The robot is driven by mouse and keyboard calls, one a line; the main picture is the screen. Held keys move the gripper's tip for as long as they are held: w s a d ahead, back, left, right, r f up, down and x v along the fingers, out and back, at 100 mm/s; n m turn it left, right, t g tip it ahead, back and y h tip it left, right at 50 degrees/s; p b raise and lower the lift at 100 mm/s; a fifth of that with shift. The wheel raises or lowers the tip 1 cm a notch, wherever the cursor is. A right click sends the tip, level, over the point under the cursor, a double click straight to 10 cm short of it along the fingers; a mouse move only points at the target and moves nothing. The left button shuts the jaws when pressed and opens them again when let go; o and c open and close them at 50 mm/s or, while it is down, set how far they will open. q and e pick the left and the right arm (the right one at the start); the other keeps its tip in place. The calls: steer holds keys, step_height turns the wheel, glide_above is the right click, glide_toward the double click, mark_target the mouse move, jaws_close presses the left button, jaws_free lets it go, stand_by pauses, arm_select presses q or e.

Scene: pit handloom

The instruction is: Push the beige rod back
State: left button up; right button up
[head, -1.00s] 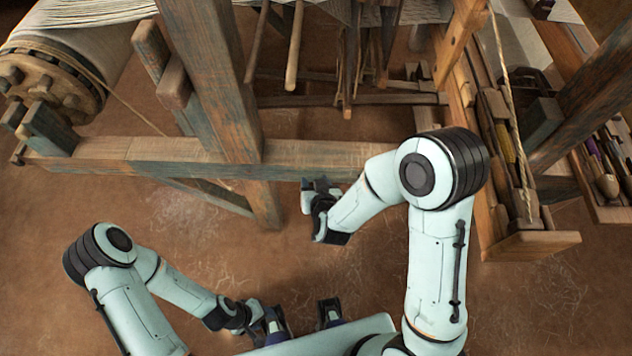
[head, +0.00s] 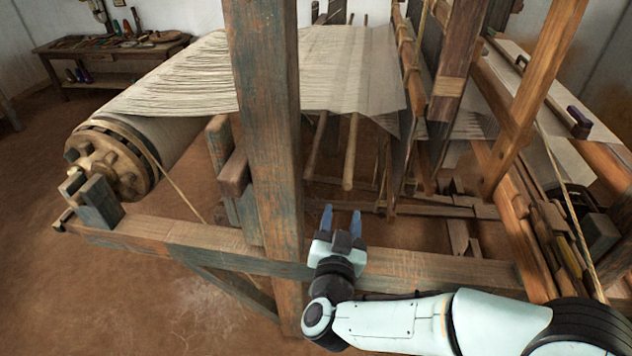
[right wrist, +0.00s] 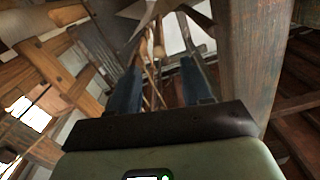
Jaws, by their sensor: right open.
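A beige rod (head: 350,155) hangs under the stretched threads of the loom, its rounded lower end free. A darker brown rod (head: 317,147) hangs to its left. My right gripper (head: 341,214) is open and empty. It points into the loom from above the front beam, and its fingertips appear below the rod's lower end, apart from it. In the right wrist view, a pale rounded rod end (right wrist: 159,52) shows beyond and between the two open fingers (right wrist: 159,78); I cannot tell surely which rod it is. My left gripper is out of view.
A thick upright post (head: 262,120) stands just left of my right gripper. The front beam (head: 440,268) runs below it. Pale warp threads (head: 340,65) stretch above. A toothed warp roller (head: 110,160) is at the left, and a side table (head: 110,50) stands behind.

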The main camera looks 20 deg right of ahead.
mark_target(348, 174)
steer(key=x, duration=0.4)
steer(key=p+x, duration=0.1)
steer(key=x, duration=0.4)
steer(key=r+x, duration=0.1)
steer(key=x, duration=0.3)
steer(key=shift+w+d, duration=0.1)
steer(key=shift+d, duration=0.15)
steer(key=shift+c, duration=0.4)
